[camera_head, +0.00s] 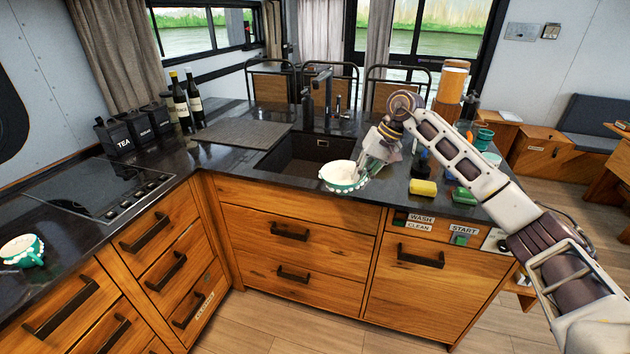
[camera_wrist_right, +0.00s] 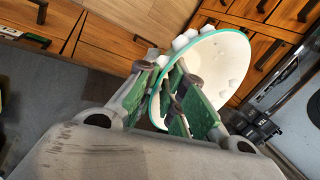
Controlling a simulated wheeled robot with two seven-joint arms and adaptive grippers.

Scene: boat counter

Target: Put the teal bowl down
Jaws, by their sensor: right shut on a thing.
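The teal bowl (camera_head: 342,176) is white inside with a teal rim, and white bumps line its edge. My right gripper (camera_head: 363,172) is shut on the bowl's right side in the head view. The bowl is at the front edge of the counter by the sink; I cannot tell its exact height. In the right wrist view the bowl (camera_wrist_right: 208,75) is tilted, with its rim between the green fingers of my right gripper (camera_wrist_right: 180,105). My left gripper does not show.
The sink (camera_head: 295,158) is behind the bowl. A yellow sponge (camera_head: 423,188) and a green block (camera_head: 464,196) lie to the right. A teal and white cup (camera_head: 22,251) stands at far left near the hob (camera_head: 98,190). Bare counter (camera_head: 225,162) lies left of the sink.

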